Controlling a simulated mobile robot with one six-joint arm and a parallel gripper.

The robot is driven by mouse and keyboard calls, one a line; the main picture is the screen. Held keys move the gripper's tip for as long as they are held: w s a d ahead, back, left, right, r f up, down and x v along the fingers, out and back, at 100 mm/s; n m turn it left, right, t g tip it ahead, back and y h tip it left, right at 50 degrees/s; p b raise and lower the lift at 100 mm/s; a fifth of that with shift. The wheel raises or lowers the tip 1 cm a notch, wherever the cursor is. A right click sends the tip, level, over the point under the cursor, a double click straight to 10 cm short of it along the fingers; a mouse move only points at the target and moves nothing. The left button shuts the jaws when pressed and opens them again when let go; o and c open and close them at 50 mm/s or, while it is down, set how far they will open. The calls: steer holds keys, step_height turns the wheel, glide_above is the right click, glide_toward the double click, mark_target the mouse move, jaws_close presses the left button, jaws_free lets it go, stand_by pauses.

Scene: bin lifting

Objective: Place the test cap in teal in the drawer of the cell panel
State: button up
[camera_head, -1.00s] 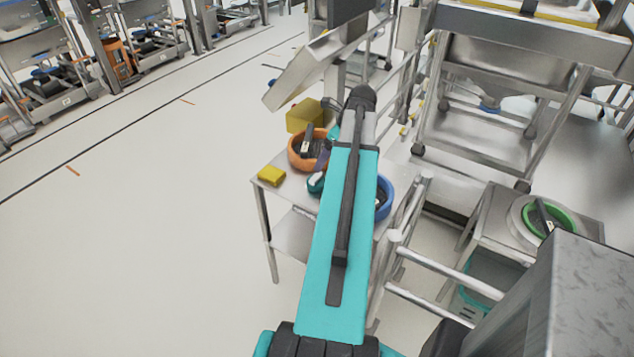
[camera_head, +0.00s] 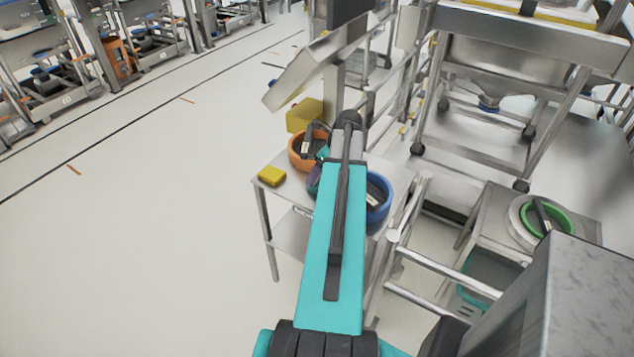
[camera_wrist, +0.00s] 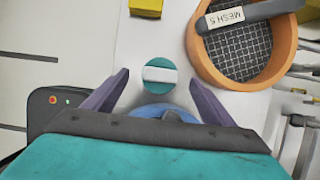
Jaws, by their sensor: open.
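A round teal cap (camera_wrist: 159,64) with a pale band across its top shows in the wrist view, on the pale tabletop. My gripper (camera_wrist: 159,74) is above it, with its two purple fingers spread apart on either side of the cap. I cannot tell how high the fingertips are or whether they touch it. In the head view my arm covers most of the gripper and I cannot make out the cap for sure. I cannot identify the cell panel's drawer in either view.
Steel rails (camera_head: 445,270) stand right of the table. The floor on the left is clear.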

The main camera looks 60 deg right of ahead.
mark_target(316, 182)
steer(key=shift+w+f, duration=0.1)
steer(key=shift+f, duration=0.05)
steer(key=shift+p+x, duration=1.15)
steer(key=shift+x, duration=1.25)
steer(key=shift+c, duration=0.3)
steer(key=c, duration=1.2)
